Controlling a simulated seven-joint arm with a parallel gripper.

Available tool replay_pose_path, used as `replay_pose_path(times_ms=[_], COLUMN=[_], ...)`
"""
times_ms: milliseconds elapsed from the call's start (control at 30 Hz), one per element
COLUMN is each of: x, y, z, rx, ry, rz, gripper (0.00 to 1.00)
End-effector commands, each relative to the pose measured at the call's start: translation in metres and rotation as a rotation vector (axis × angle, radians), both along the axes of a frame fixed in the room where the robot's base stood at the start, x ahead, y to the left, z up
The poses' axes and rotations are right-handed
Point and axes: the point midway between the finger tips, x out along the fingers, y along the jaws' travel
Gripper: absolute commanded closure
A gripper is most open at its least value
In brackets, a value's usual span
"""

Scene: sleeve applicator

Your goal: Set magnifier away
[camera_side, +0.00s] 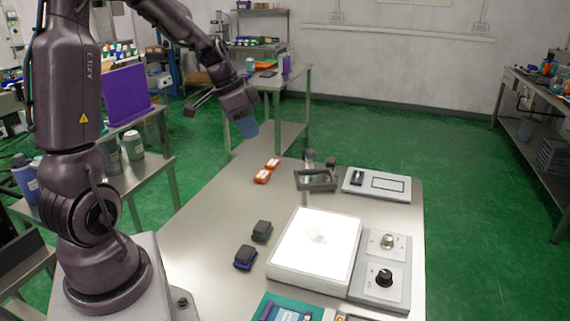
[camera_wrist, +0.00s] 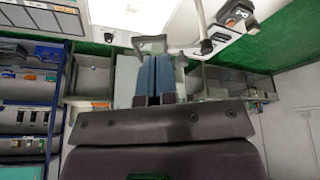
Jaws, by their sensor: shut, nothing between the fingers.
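The magnifier appears to be the dark rectangular frame (camera_side: 317,187) standing near the far side of the steel table in the side view, behind the light box. In the wrist view, a similar grey frame (camera_wrist: 150,38) shows just beyond my fingertips. My gripper (camera_side: 250,131) hangs in the air to the left of and above the frame, apart from it. Its blue fingers (camera_wrist: 154,58) are together with nothing between them. A grey plate (camera_side: 401,190) with an outlined rectangle lies to the right of the frame. I cannot tell whether the frame rests directly on the table.
The glowing light box (camera_side: 335,218) fills the table's middle, with a knob panel (camera_side: 380,262) on its right. Orange items (camera_side: 262,176) and dark blocks (camera_side: 262,231) lie to the left. A teal mat (camera_side: 270,303) is at the front. The table's left-centre is largely clear.

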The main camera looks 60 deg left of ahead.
Motion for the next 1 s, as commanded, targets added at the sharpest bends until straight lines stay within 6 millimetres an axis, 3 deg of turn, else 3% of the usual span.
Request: replay_pose_path(times_ms=[200,567,767,1000], x=[0.001,0.001,0.009,0.027], y=[-0.001,-0.001,-0.005,-0.012], z=[0.001,-0.002,-0.025,-0.073], rx=[0.034,0.034,0.032,0.030], ry=[-0.018,-0.016,-0.012,-0.012], rz=[-0.092,-0.095,-0.096,-0.095], gripper=[1.00,1.00,1.00,1.00])
